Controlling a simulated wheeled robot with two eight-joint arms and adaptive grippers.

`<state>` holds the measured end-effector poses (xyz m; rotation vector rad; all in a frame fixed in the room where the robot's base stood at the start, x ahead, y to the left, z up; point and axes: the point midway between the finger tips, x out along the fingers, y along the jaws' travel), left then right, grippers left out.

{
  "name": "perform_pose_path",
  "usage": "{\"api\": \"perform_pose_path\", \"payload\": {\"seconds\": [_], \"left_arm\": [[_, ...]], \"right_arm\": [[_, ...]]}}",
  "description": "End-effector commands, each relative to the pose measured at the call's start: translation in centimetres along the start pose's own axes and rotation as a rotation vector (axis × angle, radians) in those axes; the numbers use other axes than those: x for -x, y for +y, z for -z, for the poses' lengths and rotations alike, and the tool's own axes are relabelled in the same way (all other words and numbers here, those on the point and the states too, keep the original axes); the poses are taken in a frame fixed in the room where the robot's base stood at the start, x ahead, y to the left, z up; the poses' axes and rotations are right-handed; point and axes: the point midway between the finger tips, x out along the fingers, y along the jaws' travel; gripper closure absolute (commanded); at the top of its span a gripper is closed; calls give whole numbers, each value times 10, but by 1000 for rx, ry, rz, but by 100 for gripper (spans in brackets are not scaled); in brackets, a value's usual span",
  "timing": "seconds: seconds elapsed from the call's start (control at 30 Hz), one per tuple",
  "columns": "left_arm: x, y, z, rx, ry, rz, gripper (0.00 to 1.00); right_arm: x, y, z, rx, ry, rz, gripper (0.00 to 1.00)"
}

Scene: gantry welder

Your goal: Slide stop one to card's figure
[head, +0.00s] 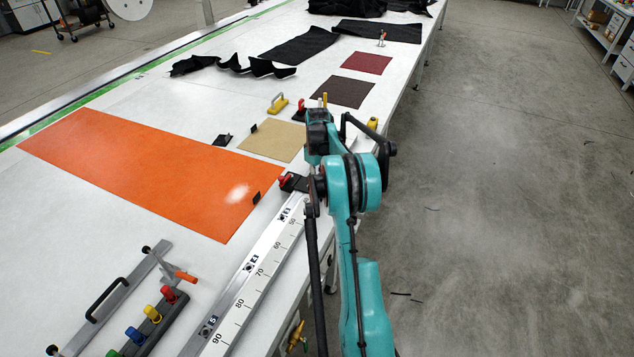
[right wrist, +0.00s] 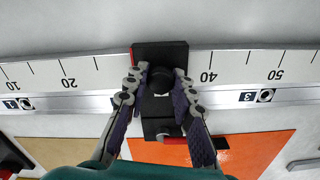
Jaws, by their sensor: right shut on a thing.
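In the right wrist view, a black sliding stop (right wrist: 160,52) with a round black knob sits across the white scale rail (right wrist: 100,67). It covers the scale between the printed 20 and 40. My right gripper (right wrist: 160,88) is shut on the stop, a finger on each side of its knob. A red part (right wrist: 174,140) shows at the stop's lower end. In the head view the stop (head: 295,183) shows beside my teal arm, which hides the gripper. The rail (head: 250,290) runs along the table's right edge. My left gripper is out of view. I cannot make out a card with a figure.
An orange sheet (head: 150,165) and a tan sheet (head: 272,141) lie left of the rail. Another black stop with red (head: 298,112) stands farther along. A block with coloured knobs (head: 150,325) and a black-handled bar (head: 115,298) lie at lower left. Floor is open at right.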

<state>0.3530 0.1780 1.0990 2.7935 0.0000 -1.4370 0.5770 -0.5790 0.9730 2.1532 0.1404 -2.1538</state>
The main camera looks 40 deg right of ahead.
Motion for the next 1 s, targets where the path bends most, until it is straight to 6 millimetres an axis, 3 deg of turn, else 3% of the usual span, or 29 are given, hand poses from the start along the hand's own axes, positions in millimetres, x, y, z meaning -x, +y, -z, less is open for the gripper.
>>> {"api": "perform_pose_path", "payload": {"seconds": [0.03, 0.07, 0.1, 0.13, 0.53, 1.0], "left_arm": [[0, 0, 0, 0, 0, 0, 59], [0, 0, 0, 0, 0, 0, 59], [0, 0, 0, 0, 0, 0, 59], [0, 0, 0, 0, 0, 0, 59], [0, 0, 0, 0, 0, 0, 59], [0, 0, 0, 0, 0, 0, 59]], "right_arm": [[0, 0, 0, -1, 1, -1, 100], [0, 0, 0, -1, 1, -1, 68], [0, 0, 0, -1, 1, -1, 57], [0, 0, 0, -1, 1, -1, 54], [9, 0, 0, 0, 0, 0, 54], [101, 0, 0, -1, 0, 0, 54]]}}
